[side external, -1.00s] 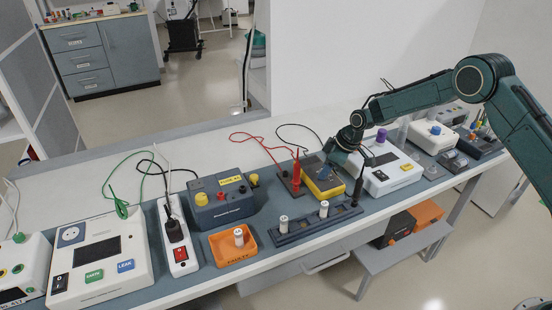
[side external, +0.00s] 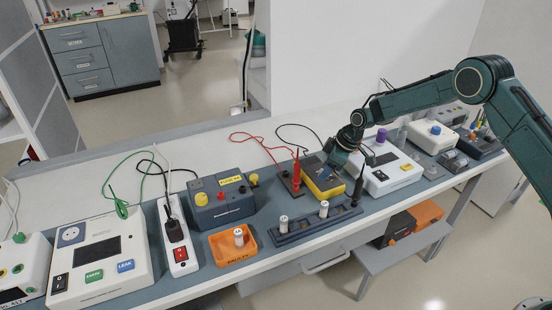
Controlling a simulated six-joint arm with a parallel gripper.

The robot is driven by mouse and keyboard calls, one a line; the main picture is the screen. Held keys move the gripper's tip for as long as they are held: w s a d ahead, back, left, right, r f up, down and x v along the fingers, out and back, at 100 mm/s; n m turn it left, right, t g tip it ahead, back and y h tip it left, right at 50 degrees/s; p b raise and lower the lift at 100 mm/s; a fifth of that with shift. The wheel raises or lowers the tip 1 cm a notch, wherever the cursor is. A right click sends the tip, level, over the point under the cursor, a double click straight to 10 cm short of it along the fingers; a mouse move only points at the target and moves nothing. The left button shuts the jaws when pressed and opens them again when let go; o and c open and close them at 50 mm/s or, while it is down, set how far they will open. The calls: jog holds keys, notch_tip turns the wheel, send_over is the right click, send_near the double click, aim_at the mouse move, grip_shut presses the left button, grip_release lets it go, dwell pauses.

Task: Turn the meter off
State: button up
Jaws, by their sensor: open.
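The meter (side external: 322,186) is a yellow-edged handheld box with a dark face and a blue dial (side external: 323,173). It lies on the bench mat, right of the red and black probes (side external: 296,173). My gripper (side external: 335,165) is open and reaches down from the upper right at the meter's right side, close to the dial. The gripper partly covers the meter's upper right. I cannot tell from this view whether a finger touches the dial, and the dial's pointer is too small to read.
A dark rack (side external: 315,222) with white cylinders stands in front of the meter. A white device with a purple knob (side external: 384,178) stands close on the right. A grey box with yellow knobs (side external: 222,200) and an orange tray (side external: 228,255) are to the left.

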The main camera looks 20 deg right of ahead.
jog(key=shift+r, duration=0.15)
jog(key=v, duration=1.3)
jog(key=shift+s+r, duration=0.2)
jog(key=shift+d, duration=0.15)
jog(key=s+r+m+t+h, duration=0.15)
jog(key=s+r+m, duration=0.25)
jog(key=s+r, duration=1.4)
jog(key=s+d+m+t+h, duration=0.1)
jog(key=s+m, duration=0.4)
jog(key=s, duration=1.8)
jog(key=shift+d+h, duration=0.25)
jog(key=shift+h, duration=0.1)
